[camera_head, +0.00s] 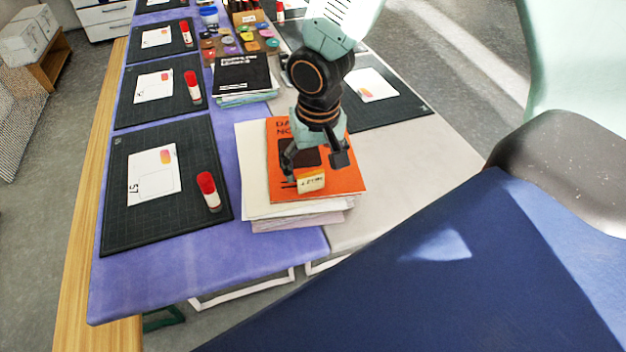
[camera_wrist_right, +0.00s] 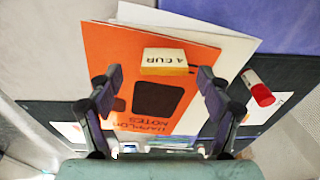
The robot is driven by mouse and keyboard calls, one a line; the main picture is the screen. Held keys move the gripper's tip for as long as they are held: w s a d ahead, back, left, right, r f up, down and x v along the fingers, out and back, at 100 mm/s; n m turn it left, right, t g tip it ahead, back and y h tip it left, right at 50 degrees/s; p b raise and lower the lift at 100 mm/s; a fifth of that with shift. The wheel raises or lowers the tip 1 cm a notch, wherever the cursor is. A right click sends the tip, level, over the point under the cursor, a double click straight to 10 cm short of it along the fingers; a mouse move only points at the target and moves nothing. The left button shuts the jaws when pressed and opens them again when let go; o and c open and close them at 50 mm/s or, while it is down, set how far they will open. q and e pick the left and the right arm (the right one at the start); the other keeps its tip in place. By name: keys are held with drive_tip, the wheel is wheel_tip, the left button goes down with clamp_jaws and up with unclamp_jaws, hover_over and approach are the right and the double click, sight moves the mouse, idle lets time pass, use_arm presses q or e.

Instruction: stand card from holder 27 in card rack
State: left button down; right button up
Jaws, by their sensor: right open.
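A small yellow block with a pale lettered face (camera_head: 311,182) sits on the orange booklet (camera_head: 352,182) on top of a paper stack. It also shows in the right wrist view (camera_wrist_right: 166,57), with lettering like "4 CUR". I cannot tell whether it is a card holder, and I read no number 27. My right gripper (camera_head: 314,166) is open above the booklet, its fingers spread to either side of the block. In the right wrist view the gripper (camera_wrist_right: 161,75) shows no contact with it. I cannot surely identify a card rack. My left gripper is out of view.
Dark mats (camera_head: 118,222) with white cards (camera_head: 154,174) and red-capped glue sticks (camera_head: 208,192) line the purple table. A black booklet stack (camera_head: 243,76) and a brown box (camera_head: 243,12) stand farther back. A blue surface (camera_head: 430,290) and chair (camera_head: 560,150) are at right.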

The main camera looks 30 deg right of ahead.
sight(311, 182)
drive_tip(key=f, duration=0.1)
drive_tip(key=a+f, duration=0.1)
drive_tip(key=shift+w+f, duration=0.2)
drive_tip(key=shift+f, duration=0.1)
drive_tip(key=shift+d+f, duration=0.15)
drive_tip(key=shift+d, duration=0.25)
drive_tip(key=shift+a, duration=0.25)
drive_tip(key=c, duration=0.6)
drive_tip(key=shift+d, duration=0.2)
drive_tip(key=c, duration=0.3)
